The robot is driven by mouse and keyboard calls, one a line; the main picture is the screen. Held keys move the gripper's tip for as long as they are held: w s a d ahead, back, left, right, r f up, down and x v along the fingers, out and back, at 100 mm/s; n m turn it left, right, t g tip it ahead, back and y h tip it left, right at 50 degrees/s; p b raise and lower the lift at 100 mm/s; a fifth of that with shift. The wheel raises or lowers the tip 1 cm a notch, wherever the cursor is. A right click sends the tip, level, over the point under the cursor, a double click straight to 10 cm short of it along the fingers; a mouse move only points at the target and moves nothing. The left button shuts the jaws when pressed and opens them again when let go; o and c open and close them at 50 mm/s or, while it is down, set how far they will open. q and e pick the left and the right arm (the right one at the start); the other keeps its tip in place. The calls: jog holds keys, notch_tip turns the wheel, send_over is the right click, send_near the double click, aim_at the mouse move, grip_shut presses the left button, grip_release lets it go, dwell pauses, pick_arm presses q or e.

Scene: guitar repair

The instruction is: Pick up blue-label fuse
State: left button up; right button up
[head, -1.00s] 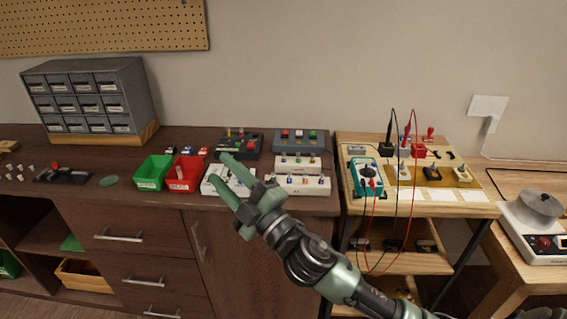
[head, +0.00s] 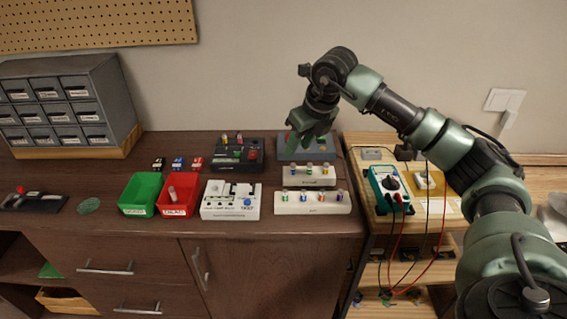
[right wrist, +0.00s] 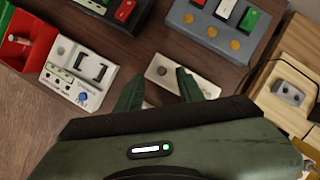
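Several small fuses with coloured bands stand in two white racks, a rear rack (head: 309,183) and a front rack (head: 312,208). Blue bands seem to show among them, but they are too small to be sure which one is the blue-label fuse. My right gripper (head: 308,140) points down just behind and above the rear rack. In the right wrist view the two fingers (right wrist: 158,88) are apart with no fuse between them. A white rack end (right wrist: 165,72) shows beyond them; the fuses are hidden there. My left gripper is not in view.
A white tester box (head: 230,213), a red bin (head: 178,208) and a green bin (head: 140,208) stand left of the racks. A dark switch box (head: 228,160) and a grey button box (head: 288,152) stand behind. A teal multimeter (head: 389,190) is on the right-hand bench.

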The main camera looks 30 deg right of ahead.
aim_at(293, 164)
notch_tip(293, 164, down, 3)
jog(key=shift+w+f+p, duration=0.15)
jog(key=shift+f+p, duration=0.05)
jog(key=shift+p, duration=0.3)
jog(key=x, duration=0.2)
jog(key=shift+w+f, duration=0.35)
jog(key=shift+f, duration=0.25)
grip_shut()
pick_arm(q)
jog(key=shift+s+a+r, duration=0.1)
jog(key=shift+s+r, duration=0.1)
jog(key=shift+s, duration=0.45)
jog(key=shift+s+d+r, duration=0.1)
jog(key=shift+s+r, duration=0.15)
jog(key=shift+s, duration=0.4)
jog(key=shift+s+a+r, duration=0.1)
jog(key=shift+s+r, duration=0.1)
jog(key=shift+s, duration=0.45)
pick_arm(e)
jog(key=shift+r, duration=0.1)
